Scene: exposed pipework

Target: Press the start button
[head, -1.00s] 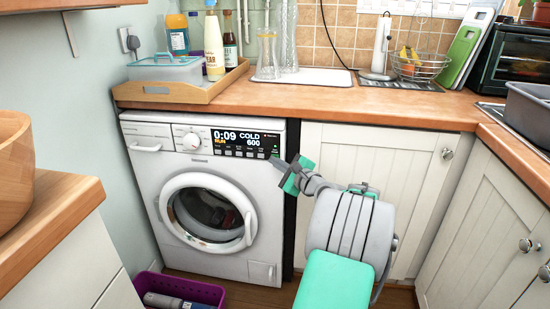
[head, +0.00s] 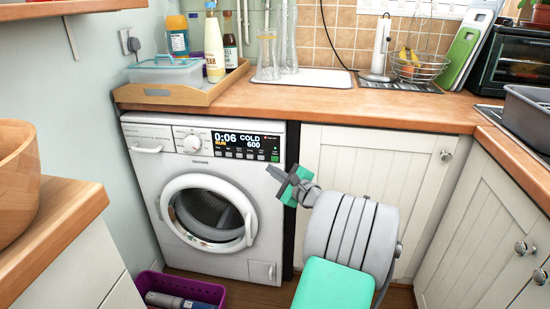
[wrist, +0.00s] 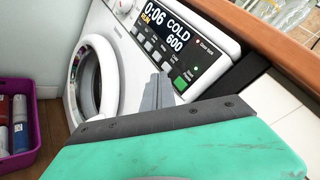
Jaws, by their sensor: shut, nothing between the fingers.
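The washing machine (head: 140,190) stands under the counter with its round door closed. Its display (head: 238,140) reads 0:06, RUN in yellow, COLD and 600. The green start button (head: 275,155) is at the right end of the button row and is uncovered; it also shows in the wrist view (wrist: 181,83). My gripper (head: 269,168) is shut and empty, its tips just below and slightly left of the green button in the head picture, apart from the panel as far as I can tell. In the wrist view its grey fingers (wrist: 157,88) point toward the panel.
The wooden counter (head: 330,100) overhangs the machine, with a tray of bottles (head: 170,92) at left. A white cupboard (head: 400,165) is to the right. A purple basket (head: 200,290) sits on the floor at lower left. A wooden bowl (head: 15,165) stands at the left edge.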

